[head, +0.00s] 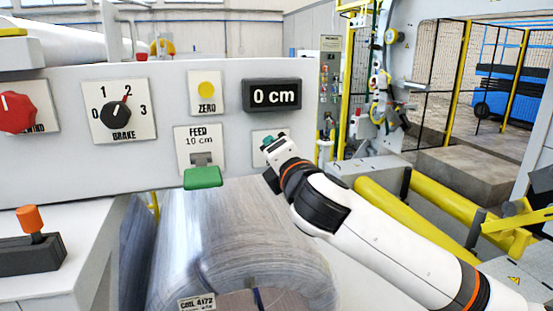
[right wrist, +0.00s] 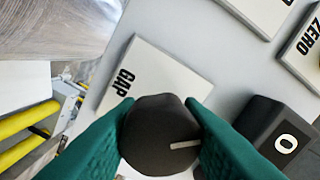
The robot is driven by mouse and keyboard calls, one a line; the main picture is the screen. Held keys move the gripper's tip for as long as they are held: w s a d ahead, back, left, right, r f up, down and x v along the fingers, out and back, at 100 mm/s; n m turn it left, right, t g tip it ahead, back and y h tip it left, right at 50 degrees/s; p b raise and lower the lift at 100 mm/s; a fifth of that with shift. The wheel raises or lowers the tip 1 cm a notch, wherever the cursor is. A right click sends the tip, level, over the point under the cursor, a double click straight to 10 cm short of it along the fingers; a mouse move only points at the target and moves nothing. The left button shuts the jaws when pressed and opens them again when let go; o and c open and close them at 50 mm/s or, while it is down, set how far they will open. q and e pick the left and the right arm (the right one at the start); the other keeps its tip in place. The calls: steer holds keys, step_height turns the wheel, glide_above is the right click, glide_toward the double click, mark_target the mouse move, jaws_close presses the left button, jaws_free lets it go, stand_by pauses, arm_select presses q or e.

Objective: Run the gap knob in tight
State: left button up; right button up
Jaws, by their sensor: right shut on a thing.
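The gap knob (right wrist: 158,134) is a dark round knob with a white pointer line, on a white plate (right wrist: 160,75) marked GAP. In the right wrist view the green fingers of my right gripper (right wrist: 160,128) sit on both sides of the knob and are shut on it. In the head view the right gripper (head: 273,145) reaches the panel below the 0 cm display, and its hand hides the knob. Only part of the gap plate (head: 259,136) shows there. My left gripper is not in view.
The panel also carries a brake dial (head: 114,114) with its pointer near 2, a yellow zero button (head: 206,90), a 0 cm display (head: 272,96) and a green feed lever (head: 203,178). A wrapped coil (head: 215,235) lies below. Yellow rollers (head: 400,208) lie at right.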

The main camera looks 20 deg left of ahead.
steer(key=m+b, duration=0.1)
steer(key=m, duration=0.2)
steer(key=shift+f+m, duration=0.1)
steer(key=shift+m, duration=0.3)
steer(key=shift+m+b, duration=0.55)
steer(key=shift+m, duration=1.55)
steer(key=o, duration=1)
steer(key=shift+c, duration=0.2)
steer(key=shift+d, duration=0.1)
steer(key=shift+s, duration=0.1)
